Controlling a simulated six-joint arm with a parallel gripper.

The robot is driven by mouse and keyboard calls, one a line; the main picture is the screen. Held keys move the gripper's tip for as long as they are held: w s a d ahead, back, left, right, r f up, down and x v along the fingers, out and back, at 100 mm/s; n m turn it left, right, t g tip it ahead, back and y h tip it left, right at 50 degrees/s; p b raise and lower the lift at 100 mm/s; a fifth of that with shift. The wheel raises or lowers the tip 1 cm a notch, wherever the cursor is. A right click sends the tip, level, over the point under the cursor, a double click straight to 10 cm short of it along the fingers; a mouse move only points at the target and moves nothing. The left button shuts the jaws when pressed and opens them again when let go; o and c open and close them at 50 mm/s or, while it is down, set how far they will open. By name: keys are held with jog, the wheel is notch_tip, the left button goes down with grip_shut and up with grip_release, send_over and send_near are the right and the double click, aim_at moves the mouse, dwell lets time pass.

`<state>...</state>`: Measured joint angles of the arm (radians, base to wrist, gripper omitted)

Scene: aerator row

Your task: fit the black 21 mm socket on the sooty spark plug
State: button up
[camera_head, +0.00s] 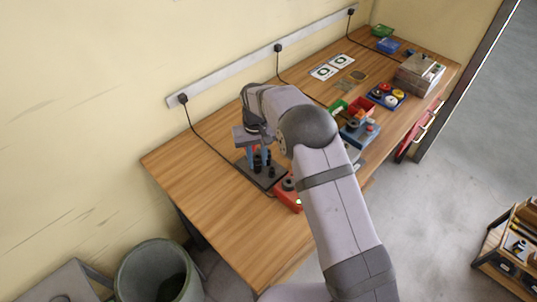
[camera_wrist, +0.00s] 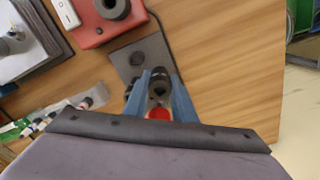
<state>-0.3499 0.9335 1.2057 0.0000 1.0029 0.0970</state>
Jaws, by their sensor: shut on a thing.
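My gripper (camera_head: 255,153) points down over a dark plate (camera_head: 249,176) on the wooden bench, left of the middle in the head view. In the wrist view its blue fingers (camera_wrist: 159,80) are shut on a dark round piece, which I take for the black socket (camera_wrist: 159,92). A red patch shows at the socket's near end. Small dark upright pieces (camera_head: 270,170) stand on the plate close to the fingers. I cannot tell which is the sooty spark plug, or whether the socket touches it.
A red box (camera_head: 288,197) with a dark round top stands beside the plate. Trays of coloured parts (camera_head: 387,96) lie further right along the bench. A cable runs from the wall socket strip (camera_head: 225,70). The bench's near left end (camera_head: 215,205) is clear.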

jog(key=shift+s+d+r, duration=0.35)
jog(key=shift+s+r, duration=0.2)
jog(key=shift+s+d+r+p, duration=0.4)
jog(key=shift+s+p, duration=0.1)
jog(key=shift+s, duration=0.15)
jog(key=w+d+r+n+p, duration=0.1)
jog(key=w+d+r+p, duration=0.1)
jog(key=d, duration=0.6)
jog(key=w+d+r+n+p, duration=0.1)
jog(key=w+d+r+p, duration=0.2)
jog(key=d+r, duration=0.4)
jog(key=w+d+r+n+p, duration=0.1)
jog(key=w+d+r+p, duration=0.1)
jog(key=d, duration=0.9)
notch_tip(320, 180, up, 2)
jog(key=shift+w+r+p, duration=0.15)
jog(key=shift+w+p, duration=0.2)
jog(key=shift+p, duration=0.55)
jog(key=shift+f, duration=1.25)
jog(key=shift+f+b, duration=0.85)
jog(key=shift+f, duration=0.45)
jog(key=shift+f, duration=0.4)
